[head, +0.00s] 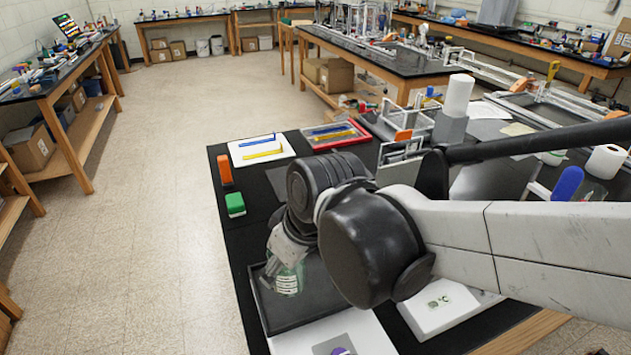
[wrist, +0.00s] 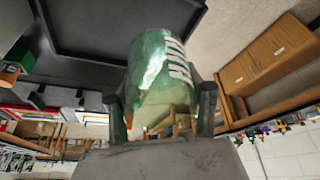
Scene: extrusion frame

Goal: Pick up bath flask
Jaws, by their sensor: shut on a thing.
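The bath flask (wrist: 160,70) is a clear green vessel with white markings on its side. In the wrist view it sits between the two fingers of my gripper (wrist: 160,108), which are shut on it from both sides. In the head view the flask (head: 287,281) shows below my gripper (head: 280,262), over the black tray (head: 315,310) near the left edge of the black table. My arm hides part of the tray. I cannot tell whether the flask touches the tray.
An orange block (head: 225,170) and a green block (head: 235,204) stand at the table's left edge. A white board (head: 259,157) and a red-edged tray (head: 352,142) lie behind. A white board (head: 437,308) lies right of the tray. The floor to the left is clear.

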